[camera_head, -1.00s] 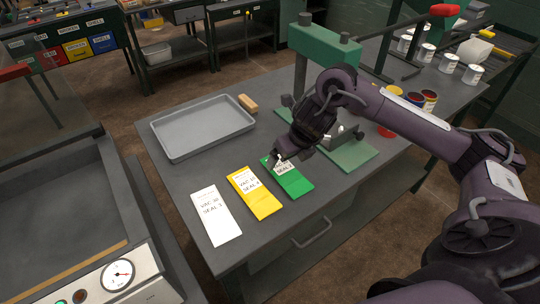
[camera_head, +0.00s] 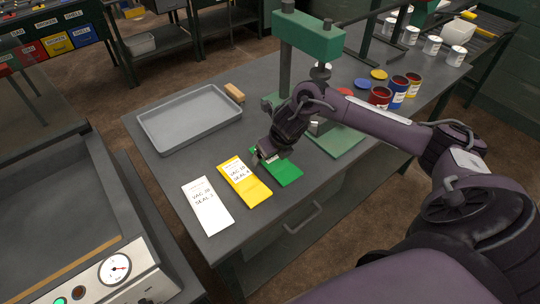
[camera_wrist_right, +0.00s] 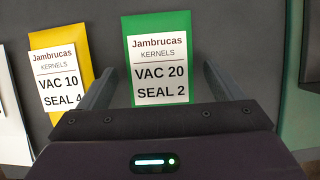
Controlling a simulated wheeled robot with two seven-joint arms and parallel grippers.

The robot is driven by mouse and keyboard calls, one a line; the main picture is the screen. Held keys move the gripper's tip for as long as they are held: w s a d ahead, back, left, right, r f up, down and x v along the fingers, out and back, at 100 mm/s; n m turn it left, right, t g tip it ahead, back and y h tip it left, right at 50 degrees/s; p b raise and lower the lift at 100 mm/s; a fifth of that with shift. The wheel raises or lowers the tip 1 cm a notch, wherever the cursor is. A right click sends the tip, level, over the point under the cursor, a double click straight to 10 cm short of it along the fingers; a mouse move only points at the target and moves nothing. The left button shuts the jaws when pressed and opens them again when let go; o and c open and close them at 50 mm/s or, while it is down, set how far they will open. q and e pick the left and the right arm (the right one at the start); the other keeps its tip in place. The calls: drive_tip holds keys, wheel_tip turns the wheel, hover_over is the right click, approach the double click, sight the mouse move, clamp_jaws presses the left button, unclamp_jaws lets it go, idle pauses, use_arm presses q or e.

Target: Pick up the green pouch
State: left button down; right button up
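The green pouch (camera_head: 286,173) lies flat on the grey workbench, and its label is mostly hidden behind my right gripper in the head view. In the right wrist view the green pouch (camera_wrist_right: 160,25) has a white label reading "VAC 20 SEAL 2". My right gripper (camera_wrist_right: 160,68) is open there, with one finger on each side of the pouch. In the head view my right gripper (camera_head: 264,158) is over the pouch's far left part. I cannot tell how far above the bench the fingertips are. My left gripper is not in view.
A yellow pouch (camera_head: 255,190) lies close on the left, with a white pouch (camera_head: 208,207) beyond it. A grey tray (camera_head: 190,118) and a tan block (camera_head: 234,92) are behind. A green press (camera_head: 308,36) stands right of the pouch. Open paint cans (camera_head: 380,98) are farther right.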

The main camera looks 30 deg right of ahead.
drive_tip(key=c, duration=0.9)
drive_tip(key=shift+c, duration=0.3)
drive_tip(key=shift+r, duration=0.2)
